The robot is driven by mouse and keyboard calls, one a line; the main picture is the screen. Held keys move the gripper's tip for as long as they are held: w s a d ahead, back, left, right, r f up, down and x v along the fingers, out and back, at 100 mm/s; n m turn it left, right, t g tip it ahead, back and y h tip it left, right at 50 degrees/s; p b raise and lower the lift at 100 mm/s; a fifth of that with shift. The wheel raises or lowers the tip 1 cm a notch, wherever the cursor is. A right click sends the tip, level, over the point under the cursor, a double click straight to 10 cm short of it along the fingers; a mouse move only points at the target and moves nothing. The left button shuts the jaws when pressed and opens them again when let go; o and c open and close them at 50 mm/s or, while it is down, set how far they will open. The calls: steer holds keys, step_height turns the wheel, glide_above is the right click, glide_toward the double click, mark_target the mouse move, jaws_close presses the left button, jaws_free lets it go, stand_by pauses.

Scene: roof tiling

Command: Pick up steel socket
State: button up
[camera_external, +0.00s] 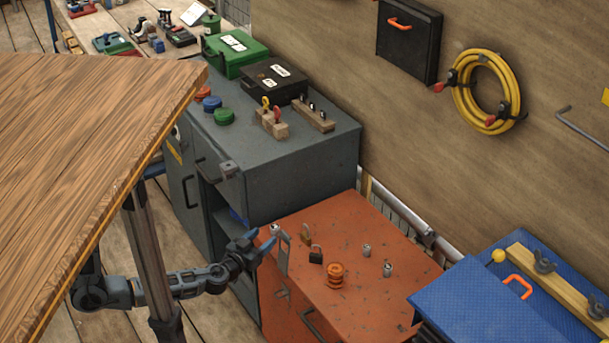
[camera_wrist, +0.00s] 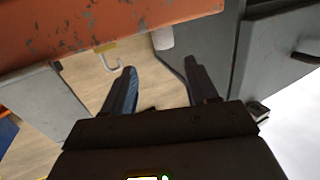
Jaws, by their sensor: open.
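Small steel sockets stand on the orange cabinet top in the external view: one (camera_external: 366,250) towards the back, one (camera_external: 387,270) nearer the right, and a similar small metal piece (camera_external: 275,230) near the left edge. I cannot tell which one the task means. My gripper (camera_external: 260,240) is beside the left edge of the orange cabinet (camera_external: 340,225), its fingers apart. In the wrist view the gripper (camera_wrist: 160,66) is open, with nothing between the fingers. No socket can be clearly made out there.
Padlocks (camera_external: 316,254) and an orange ringed piece (camera_external: 335,275) stand among the sockets. A grey cabinet (camera_external: 290,185) rises behind. A wooden tabletop (camera_external: 80,150) overhangs my arm at left. A blue case (camera_external: 480,310) is at right. A hook (camera_wrist: 112,62) hangs by the orange edge.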

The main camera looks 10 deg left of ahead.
mark_target(272, 229)
steer(key=shift+d+f, duration=0.1)
steer(key=shift+f, duration=0.25)
steer(key=shift+a+b+x, duration=0.15)
steer(key=shift+b+x, duration=0.2)
steer(key=shift+x, duration=0.95)
steer(key=shift+a+b+x, duration=0.15)
steer(key=shift+b+x, duration=0.15)
steer(key=shift+x, duration=1)
steer(key=shift+a+b+x, duration=0.2)
steer(key=shift+b+x, duration=0.15)
steer(key=shift+x, duration=0.95)
steer(key=shift+w+f, duration=0.15)
steer(key=shift+f, duration=0.05)
steer(key=shift+c, duration=0.4)
steer(key=c, duration=1)
step_height(272, 229, up, 10)
steer(key=p, duration=0.7)
